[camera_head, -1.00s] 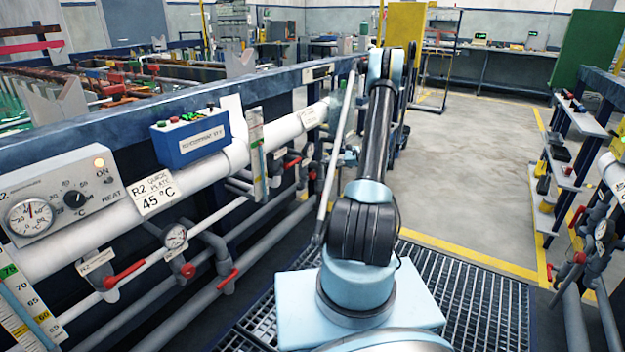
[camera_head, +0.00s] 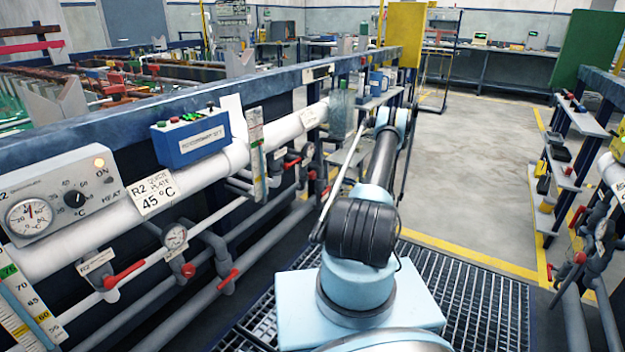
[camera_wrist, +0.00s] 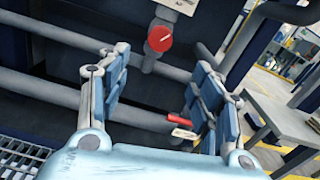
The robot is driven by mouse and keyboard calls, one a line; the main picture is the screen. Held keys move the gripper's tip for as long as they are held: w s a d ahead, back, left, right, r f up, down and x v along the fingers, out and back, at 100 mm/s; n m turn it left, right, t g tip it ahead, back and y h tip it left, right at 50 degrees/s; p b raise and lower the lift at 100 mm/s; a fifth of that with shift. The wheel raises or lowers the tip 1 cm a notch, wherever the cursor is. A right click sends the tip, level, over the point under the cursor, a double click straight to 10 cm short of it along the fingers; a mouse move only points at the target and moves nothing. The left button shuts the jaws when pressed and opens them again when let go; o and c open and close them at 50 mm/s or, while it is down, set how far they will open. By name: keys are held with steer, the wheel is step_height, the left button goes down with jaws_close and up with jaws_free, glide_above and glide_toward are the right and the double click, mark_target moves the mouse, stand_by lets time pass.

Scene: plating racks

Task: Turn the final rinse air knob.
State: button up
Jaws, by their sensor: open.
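In the wrist view a round red knob (camera_wrist: 160,39) with a pale pointer line sits on a grey vertical pipe, under a partly cut-off white label (camera_wrist: 178,5). I cannot read the label, so I cannot tell whether this is the final rinse air knob. My gripper (camera_wrist: 162,66) is open and empty, its blue-padded fingers spread apart. The knob shows beyond the fingertips, between them and above in the picture, apart from both. In the head view my gripper is hidden beyond my arm.
A red lever (camera_wrist: 180,121) with a white tag (camera_wrist: 185,134) shows low between the fingers, near the right one. Grey pipes (camera_wrist: 55,87) run across on the left. A grey shelf (camera_wrist: 285,118) stands at the right. In the head view the aisle floor (camera_head: 470,180) is clear.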

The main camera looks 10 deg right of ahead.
mark_target(315, 176)
steer(key=x, duration=1.6)
steer(key=shift+w+a, duration=0.1)
steer(key=shift+a, duration=0.1)
steer(key=c, duration=1.1)
